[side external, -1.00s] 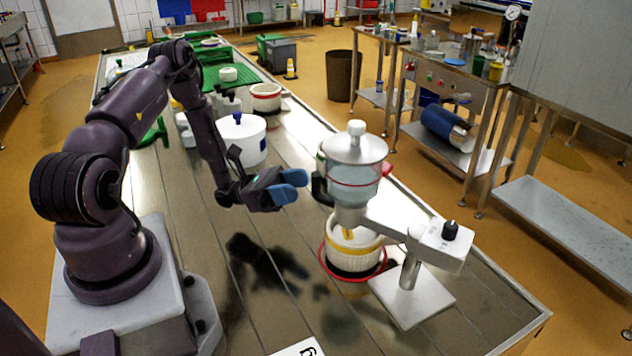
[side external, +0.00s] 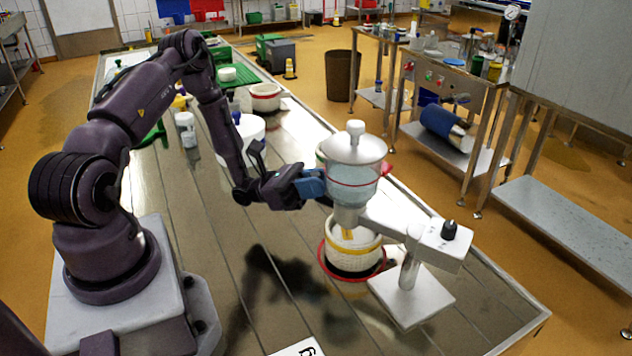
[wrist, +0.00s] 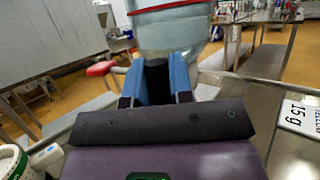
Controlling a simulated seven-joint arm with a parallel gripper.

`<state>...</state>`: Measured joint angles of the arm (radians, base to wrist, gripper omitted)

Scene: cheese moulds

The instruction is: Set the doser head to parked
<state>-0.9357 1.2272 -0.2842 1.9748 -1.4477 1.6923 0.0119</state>
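The doser head is a clear hopper (side external: 350,186) with a white lid and a red band, on a white swing arm (side external: 395,222) with a black knob. It hangs over a white mould (side external: 353,254) with a yellow band inside a red ring. My gripper (side external: 312,184) is at the hopper's left side. In the wrist view, the blue fingertips of my gripper (wrist: 158,80) lie on both sides of a dark upright handle (wrist: 157,84) in front of the hopper (wrist: 168,30). The handle fills the gap, so the fingers look shut on it. The side view hides the handle behind them.
A white post and base plate (side external: 412,298) stand right of the mould. A white tub (side external: 247,135), a small bottle (side external: 186,130) and another mould (side external: 265,97) stand farther back. A "15 g" card (wrist: 302,115) lies at the near edge. The table's front middle is clear.

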